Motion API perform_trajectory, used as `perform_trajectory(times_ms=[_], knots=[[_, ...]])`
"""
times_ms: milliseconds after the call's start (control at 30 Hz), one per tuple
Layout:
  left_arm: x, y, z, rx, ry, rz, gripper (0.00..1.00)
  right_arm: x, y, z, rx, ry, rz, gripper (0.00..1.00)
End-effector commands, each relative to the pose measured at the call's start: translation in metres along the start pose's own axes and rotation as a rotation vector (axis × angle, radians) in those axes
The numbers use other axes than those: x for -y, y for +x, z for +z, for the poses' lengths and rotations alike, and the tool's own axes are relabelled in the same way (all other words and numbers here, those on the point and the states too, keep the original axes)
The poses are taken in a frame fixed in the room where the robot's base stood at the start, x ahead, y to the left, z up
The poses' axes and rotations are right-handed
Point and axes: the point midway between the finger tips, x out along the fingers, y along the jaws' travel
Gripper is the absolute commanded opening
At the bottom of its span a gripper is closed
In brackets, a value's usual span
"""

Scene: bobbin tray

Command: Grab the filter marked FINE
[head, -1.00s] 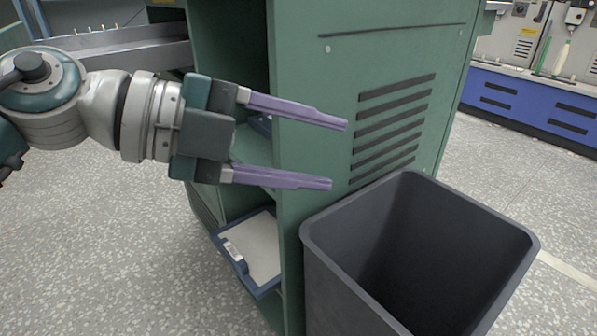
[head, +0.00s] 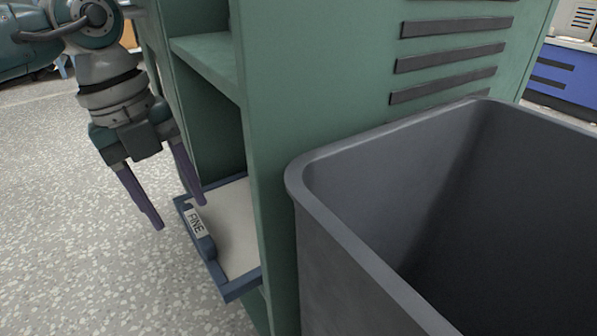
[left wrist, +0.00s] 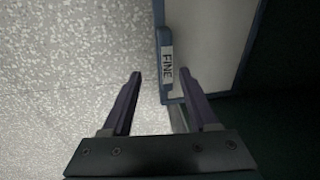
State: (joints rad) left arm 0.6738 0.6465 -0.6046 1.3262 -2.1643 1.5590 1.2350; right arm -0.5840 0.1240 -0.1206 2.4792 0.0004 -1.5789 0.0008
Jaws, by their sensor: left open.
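The filter marked FINE (head: 234,232) is a flat pale panel in a blue frame, lying on a low shelf of the green cabinet and sticking out of its open side. Its label sits on a raised blue grip along the outer edge; the filter also shows in the left wrist view (left wrist: 210,40). The cabinet side hides its right part in the head view. My left gripper (head: 181,214) is open and empty, its purple fingers pointing down. One finger shows in front of the filter's outer corner, the other over the floor. I cannot tell whether they touch. My right gripper is not in view.
The green cabinet (head: 330,60) rises beside the filter, with a higher shelf (head: 208,62) above it. A large dark grey bin (head: 350,240) stands against the cabinet at the right. The speckled floor (head: 90,270) at the left is clear.

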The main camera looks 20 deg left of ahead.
Motion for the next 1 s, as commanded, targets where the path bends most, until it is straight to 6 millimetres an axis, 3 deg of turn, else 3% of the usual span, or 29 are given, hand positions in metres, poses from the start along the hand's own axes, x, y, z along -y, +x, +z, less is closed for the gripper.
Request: perform_trajectory(times_ms=[333, 633, 1000], knots=[[0.002, 0.048, -0.003, -0.002, 0.002, -0.001, 0.60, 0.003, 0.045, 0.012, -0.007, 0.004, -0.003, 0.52], [0.002, 0.048, -0.003, -0.001, 0.001, -0.001, 0.59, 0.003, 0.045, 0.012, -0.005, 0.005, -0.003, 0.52], [0.002, 0.048, -0.003, -0.001, 0.002, -0.001, 0.17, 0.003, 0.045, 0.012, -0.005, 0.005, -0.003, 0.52]])
